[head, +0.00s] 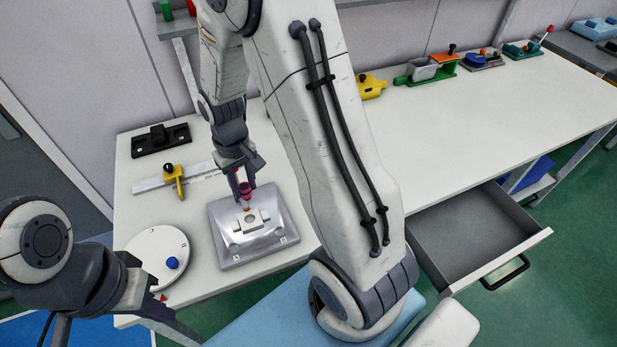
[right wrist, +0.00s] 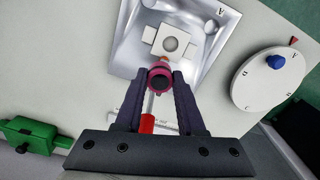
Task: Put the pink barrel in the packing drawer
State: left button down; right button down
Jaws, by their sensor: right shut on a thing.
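The pink barrel (head: 245,189) is a small pink-red cylinder. My right gripper (head: 244,183) is shut on it, just above the metal fixture plate (head: 226,247) with its white holed block. The right wrist view shows the barrel (right wrist: 160,77) between the fingertips (right wrist: 161,80), close to the block (right wrist: 171,43); I cannot tell whether it touches it. The packing drawer (head: 470,235) is pulled open at the right, below the white worktop, and its visible inside is empty. My left gripper (head: 152,303) is at the lower left; its finger opening is unclear.
A white dial with a blue knob (head: 172,263) is left of the plate. A yellow-slider gauge (head: 174,177) and a black fixture (head: 160,140) lie behind. Several coloured fixtures line the worktop's back edge. My right arm covers the middle; the right worktop (head: 470,125) is clear.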

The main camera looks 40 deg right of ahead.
aim_at(449, 239)
jog(key=u, duration=1.35)
jog(key=k, duration=1.4)
jog(key=z, duration=1.45)
